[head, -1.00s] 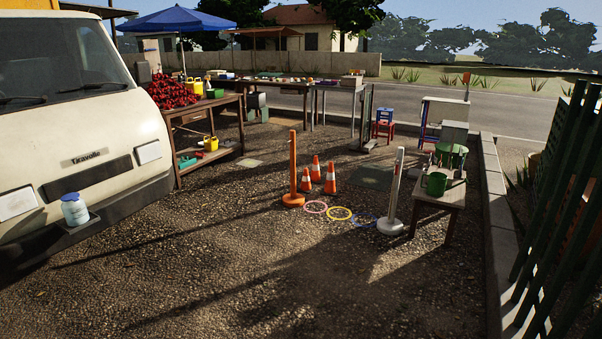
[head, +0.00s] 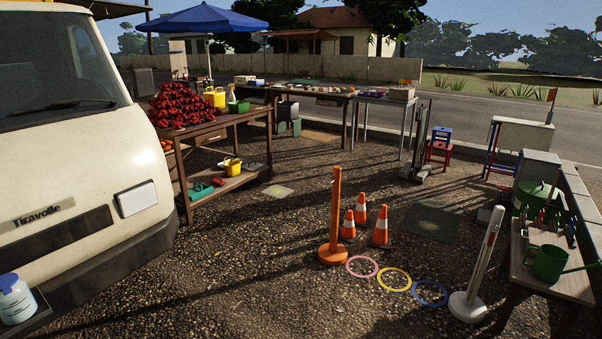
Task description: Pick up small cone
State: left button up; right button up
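Three small orange cones with white bands stand upright on the gravel in the head view. One cone (head: 381,227) is at the front right, one cone (head: 348,226) is at the left, and one cone (head: 360,209) is behind them. They stand close together, just right of an orange post (head: 336,215) on a round orange base. All three are still some distance ahead of me. Neither of my grippers shows in the head view.
Pink (head: 362,267), yellow (head: 394,279) and blue (head: 430,293) rings lie in front of the cones. A white post (head: 480,270) and a bench (head: 553,280) stand at right. A white van (head: 80,170) and a fruit table (head: 218,127) are at left. Gravel before the rings is clear.

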aim_at(348, 233)
jog(key=i, duration=3.2)
